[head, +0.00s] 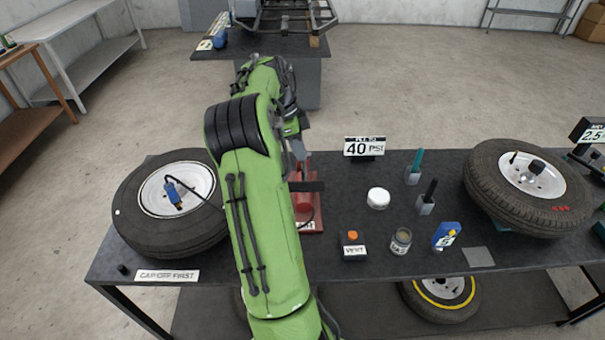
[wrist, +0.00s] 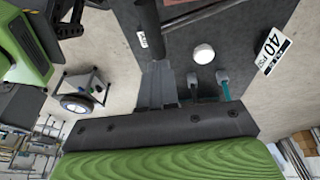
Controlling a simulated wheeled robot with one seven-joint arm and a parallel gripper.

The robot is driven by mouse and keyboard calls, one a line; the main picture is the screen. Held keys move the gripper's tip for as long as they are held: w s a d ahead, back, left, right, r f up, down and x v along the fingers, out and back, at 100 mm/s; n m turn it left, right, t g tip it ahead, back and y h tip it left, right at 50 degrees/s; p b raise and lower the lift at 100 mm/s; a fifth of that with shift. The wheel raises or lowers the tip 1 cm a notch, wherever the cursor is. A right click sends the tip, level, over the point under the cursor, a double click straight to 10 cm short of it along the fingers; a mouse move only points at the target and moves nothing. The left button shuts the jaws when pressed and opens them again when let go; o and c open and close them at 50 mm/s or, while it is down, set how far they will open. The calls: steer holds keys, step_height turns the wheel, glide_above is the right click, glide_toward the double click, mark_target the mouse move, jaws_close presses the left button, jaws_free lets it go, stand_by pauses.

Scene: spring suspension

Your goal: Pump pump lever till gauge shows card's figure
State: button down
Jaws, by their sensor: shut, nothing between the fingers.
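The white card (head: 364,147) stands at the back of the bench and reads 40 PSI; it also shows tilted in the wrist view (wrist: 270,48). A red pump (head: 308,215) stands on the bench, mostly hidden behind my green arm. A dark bar (head: 306,186) crosses above it, perhaps part of its lever. In the wrist view a dark rod (wrist: 148,25) stands just beyond my gripper (wrist: 158,82), which is shut and empty. I cannot tell whether they touch. The left tyre (head: 165,232) has a blue fitting (head: 173,193) with a black hose on its wheel. I cannot make out a gauge reading.
Another tyre (head: 528,187) lies at the right. A "CAP OFF FIRST" label (head: 167,275) is at the front left.

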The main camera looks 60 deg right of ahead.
mark_target(307, 182)
steer(key=x, duration=0.4)
steer(key=a+x, duration=0.1)
steer(key=x, duration=0.1)
steer(key=shift+w+f, duration=0.3)
steer(key=shift+f, duration=0.2)
